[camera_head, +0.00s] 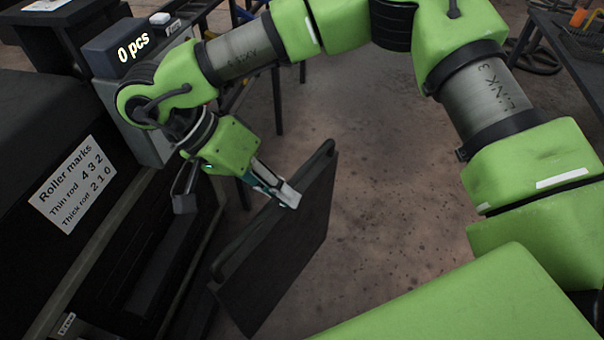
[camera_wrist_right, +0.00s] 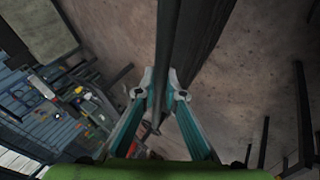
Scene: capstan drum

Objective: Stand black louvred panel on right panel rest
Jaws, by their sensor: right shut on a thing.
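The black louvred panel (camera_head: 282,245) hangs tilted in the air in the middle of the head view, with a raised bar along its upper edge. My right gripper (camera_head: 288,196) is shut on that upper edge, near its middle. In the right wrist view the panel (camera_wrist_right: 190,50) runs up and away between the two fingertips (camera_wrist_right: 158,88), seen nearly edge-on. The louvres cannot be made out on the face that shows. My left gripper does not show. I cannot make out the right panel rest.
A dark machine (camera_head: 60,130) with a roller-marks label (camera_head: 74,185) stands at the left. A counter box (camera_head: 128,45) reading "0 pcs" is behind it. A dark table (camera_head: 575,50) with a wire basket is at the upper right. Bare floor (camera_head: 400,180) lies right of the panel.

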